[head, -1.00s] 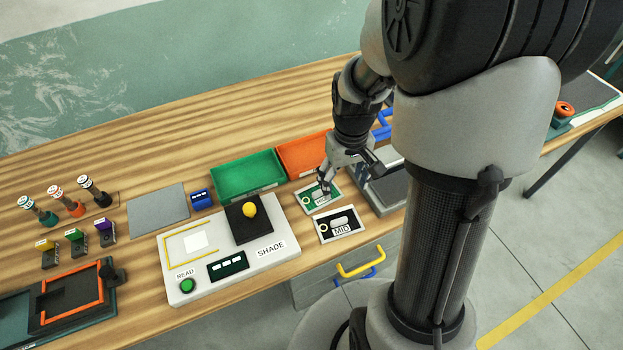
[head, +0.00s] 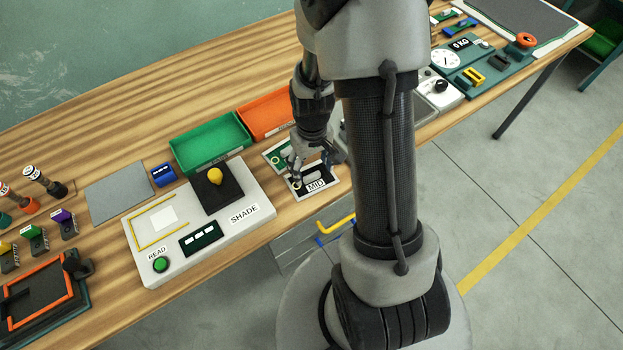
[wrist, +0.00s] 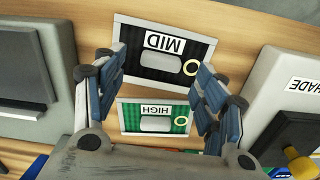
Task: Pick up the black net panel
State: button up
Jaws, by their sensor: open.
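The black net panel (head: 315,182) lies flat on the wooden bench. It has a white frame, a pale tab, a ring and a "MID" label, and it shows in the wrist view (wrist: 140,65). A green net panel labelled "HIGH" (wrist: 155,128) lies beside it, partly hidden by my gripper in the head view. My gripper (head: 310,171) is above the panels, its fingers spread. In the wrist view my gripper (wrist: 160,85) has blue-grey fingers on either side of the panels, with nothing between them. Contact with the panel cannot be told.
A white reader box (head: 150,265) marked "SHADE" with a yellow knob stands left of the panels. Green (head: 208,147) and orange (head: 262,118) trays sit behind. Right of the panels, a scale (head: 447,60) and other devices stand along the bench. The bench's front edge is close.

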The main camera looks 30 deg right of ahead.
aim_at(311, 174)
notch_tip(311, 174, down, 3)
jog(key=shift+f+b, duration=0.1)
jog(key=shift+b, duration=0.3)
jog(key=c, duration=1.1)
jog(key=shift+r, duration=0.25)
